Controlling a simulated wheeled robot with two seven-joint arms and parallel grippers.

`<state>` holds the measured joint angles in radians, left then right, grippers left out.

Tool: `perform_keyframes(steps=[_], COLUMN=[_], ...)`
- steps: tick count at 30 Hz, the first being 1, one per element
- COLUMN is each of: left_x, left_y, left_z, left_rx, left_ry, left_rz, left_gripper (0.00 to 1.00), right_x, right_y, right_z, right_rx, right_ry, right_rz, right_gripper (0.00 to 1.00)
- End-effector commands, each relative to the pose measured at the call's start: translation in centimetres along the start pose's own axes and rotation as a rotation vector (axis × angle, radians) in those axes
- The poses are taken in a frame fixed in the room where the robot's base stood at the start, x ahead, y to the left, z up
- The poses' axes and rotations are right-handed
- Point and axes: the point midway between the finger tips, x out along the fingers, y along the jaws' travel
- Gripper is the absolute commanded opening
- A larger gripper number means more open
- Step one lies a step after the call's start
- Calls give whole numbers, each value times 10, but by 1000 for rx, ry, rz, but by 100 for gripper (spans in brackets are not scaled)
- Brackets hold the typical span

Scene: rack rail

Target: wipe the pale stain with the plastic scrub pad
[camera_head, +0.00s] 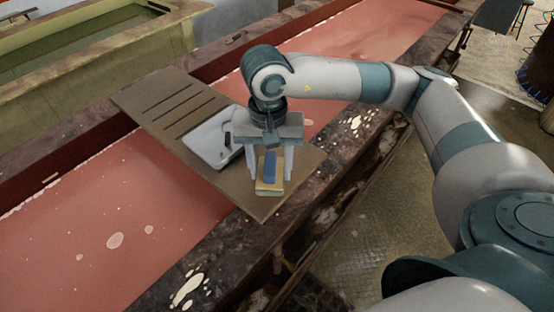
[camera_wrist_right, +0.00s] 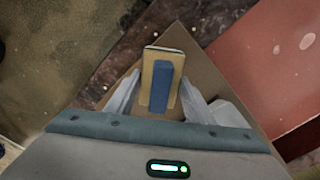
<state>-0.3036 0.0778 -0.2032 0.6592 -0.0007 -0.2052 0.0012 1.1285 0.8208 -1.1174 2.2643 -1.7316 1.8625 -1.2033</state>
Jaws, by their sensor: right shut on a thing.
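The scrub pad (camera_head: 269,188) is a yellowish block with a blue grip on top, at the near corner of a brown board. My right gripper (camera_head: 270,170) is shut on its blue grip, pointing down. In the right wrist view the pad (camera_wrist_right: 147,72) shows between the two fingers (camera_wrist_right: 160,95). Whether the pad touches the board I cannot tell. Pale marks show in several places: pinkish spots on the red surface (camera_head: 115,241), and cream patches on the dark rail at the front (camera_head: 187,290) and farther right (camera_head: 355,124). Which one is the stain is unclear. My left gripper is out of view.
The brown slotted board (camera_head: 150,95) lies across the red trough. A pale grey tray (camera_head: 204,145) sits on it, just left of my gripper. A dark worn rail (camera_head: 228,248) edges the trough. An olive basin (camera_head: 95,65) stands behind.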

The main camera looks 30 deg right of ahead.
Motion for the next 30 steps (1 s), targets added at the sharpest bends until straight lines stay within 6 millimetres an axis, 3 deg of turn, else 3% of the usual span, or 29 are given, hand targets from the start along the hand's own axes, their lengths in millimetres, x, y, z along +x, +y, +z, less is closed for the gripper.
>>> perform_keyframes(steps=[6, 12, 30], left_x=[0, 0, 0], left_y=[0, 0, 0], left_z=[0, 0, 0], left_rx=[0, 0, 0], left_ry=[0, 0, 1], left_rz=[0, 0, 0], left_gripper=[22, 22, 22], right_x=[6, 10, 11], right_y=[-10, -15, -17], right_z=[9, 14, 16], right_rx=[-330, -524, -587], right_ry=[-4, -4, -3], right_rz=[-8, -13, -14], right_gripper=[30, 30, 30])
